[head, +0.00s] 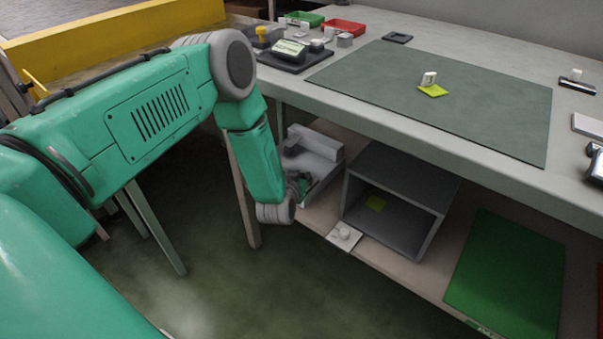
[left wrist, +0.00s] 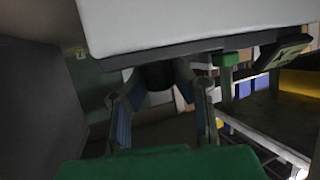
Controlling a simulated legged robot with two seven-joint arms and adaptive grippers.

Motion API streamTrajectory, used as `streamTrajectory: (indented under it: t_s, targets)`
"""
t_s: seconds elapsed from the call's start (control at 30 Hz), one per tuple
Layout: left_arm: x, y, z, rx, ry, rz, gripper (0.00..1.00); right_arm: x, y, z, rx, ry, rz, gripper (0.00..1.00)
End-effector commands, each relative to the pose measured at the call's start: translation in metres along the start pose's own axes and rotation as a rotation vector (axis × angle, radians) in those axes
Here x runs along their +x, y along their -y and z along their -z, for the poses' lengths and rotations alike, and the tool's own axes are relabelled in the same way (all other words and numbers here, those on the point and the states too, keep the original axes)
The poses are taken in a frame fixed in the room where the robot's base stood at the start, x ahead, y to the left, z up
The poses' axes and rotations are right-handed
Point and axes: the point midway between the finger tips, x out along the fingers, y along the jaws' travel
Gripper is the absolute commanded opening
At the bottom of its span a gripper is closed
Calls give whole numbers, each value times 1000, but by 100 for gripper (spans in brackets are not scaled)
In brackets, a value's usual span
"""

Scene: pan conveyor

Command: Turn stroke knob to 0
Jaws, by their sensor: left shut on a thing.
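A light grey machine (head: 318,150) stands on the lower shelf, partly behind my left arm. Its pale body (left wrist: 190,22) fills the top of the left wrist view. My left gripper (head: 303,186) is at the machine's near left side and shows small in the head view. In the left wrist view, the gripper's two fingers (left wrist: 160,80) close on a dark round knob (left wrist: 158,73) below the pale body. I cannot read any scale or the knob's setting. My right gripper is out of view.
A grey open box (head: 400,195) and a small white plate with a round knob (head: 343,238) are right of the machine on the shelf (head: 385,262). A green board (head: 508,275) lies farther right. The tabletop (head: 335,100) overhangs the shelf. A table leg (head: 243,190) stands beside my left forearm.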

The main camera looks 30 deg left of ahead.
Motion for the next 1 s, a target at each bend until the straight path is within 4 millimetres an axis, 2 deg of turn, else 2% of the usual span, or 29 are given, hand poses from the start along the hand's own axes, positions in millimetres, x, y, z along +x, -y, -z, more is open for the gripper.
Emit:
streamTrajectory:
  t_s: [0.2,0.5,1.0]
  targets:
    - [-1,-2,-2,-77,2,186,0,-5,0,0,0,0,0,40]
    - [0,-2,-3,-169,-2,404,0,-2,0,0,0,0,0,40]
    - [0,-1,-3,-232,-2,561,0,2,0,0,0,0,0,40]
